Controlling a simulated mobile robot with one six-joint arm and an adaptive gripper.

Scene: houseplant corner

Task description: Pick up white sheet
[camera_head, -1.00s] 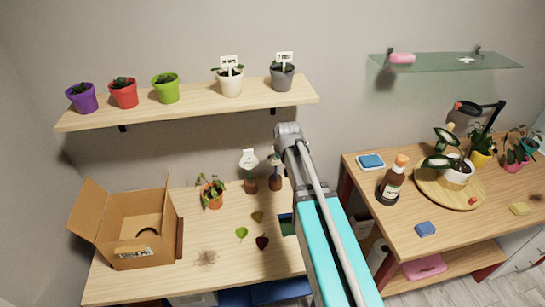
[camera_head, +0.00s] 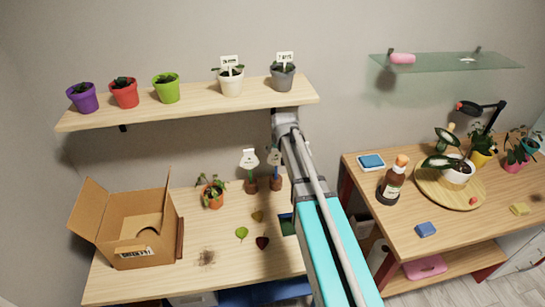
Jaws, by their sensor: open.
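I cannot pick out a plain white sheet for certain. White tags stand in the white pot (camera_head: 231,84) and the grey pot (camera_head: 283,77) on the wall shelf. The end of my arm shows just below the shelf's right part, close to the right tag in the picture. My gripper's fingers are hidden behind my arm.
An open cardboard box (camera_head: 135,228) and a potted plant (camera_head: 213,193) stand on the left table, with loose leaves and a soil patch (camera_head: 207,258). The wall shelf (camera_head: 197,104) overhangs it.

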